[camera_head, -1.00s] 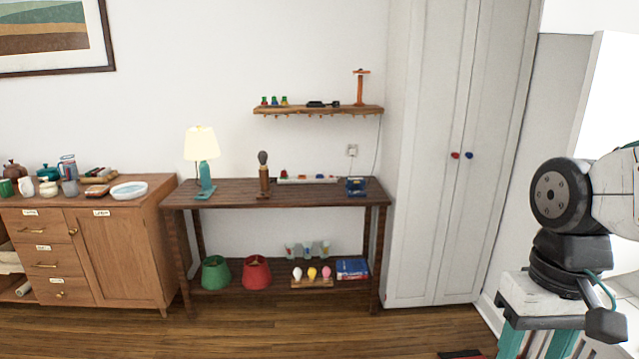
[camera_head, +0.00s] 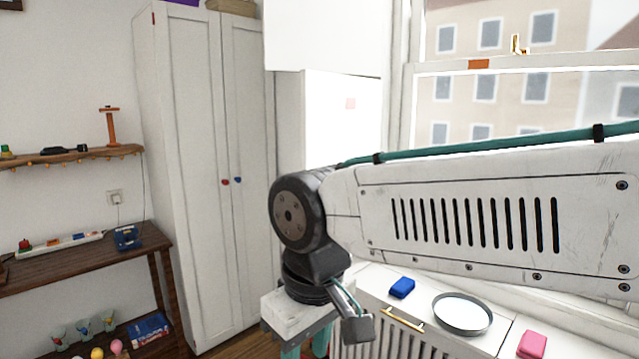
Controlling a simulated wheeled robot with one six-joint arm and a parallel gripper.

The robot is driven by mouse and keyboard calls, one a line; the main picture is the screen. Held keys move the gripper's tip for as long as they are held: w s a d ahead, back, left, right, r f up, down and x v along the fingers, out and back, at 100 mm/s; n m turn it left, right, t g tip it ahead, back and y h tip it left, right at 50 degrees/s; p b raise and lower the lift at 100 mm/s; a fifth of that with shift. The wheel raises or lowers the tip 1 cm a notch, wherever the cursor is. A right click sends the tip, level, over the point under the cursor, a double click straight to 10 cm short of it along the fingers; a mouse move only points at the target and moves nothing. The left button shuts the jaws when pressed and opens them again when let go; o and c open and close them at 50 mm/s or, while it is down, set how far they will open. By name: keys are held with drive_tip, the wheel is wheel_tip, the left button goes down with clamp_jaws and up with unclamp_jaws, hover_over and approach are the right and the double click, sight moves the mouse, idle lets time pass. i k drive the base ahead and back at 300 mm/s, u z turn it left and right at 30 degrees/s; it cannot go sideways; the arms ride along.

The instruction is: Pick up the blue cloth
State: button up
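A small blue block-shaped item (camera_head: 402,287) lies on the white surface below the window, just under my arm. It may be the blue cloth, folded, but it is too small to tell. A pink item (camera_head: 532,344) of similar shape lies farther right, cut by the lower edge of the picture. My large white arm link crosses the right half of the view above them.
A round grey-rimmed dish (camera_head: 462,313) stands between the blue and pink items. A radiator (camera_head: 385,338) is below the surface. A tall white cupboard (camera_head: 200,160) and a dark wooden table (camera_head: 75,262) with several objects are at left.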

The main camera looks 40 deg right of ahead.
sight(403, 286)
drive_tip(key=u, duration=0.45)
drive_tip(key=i, duration=2.2)
drive_tip(key=z, duration=4)
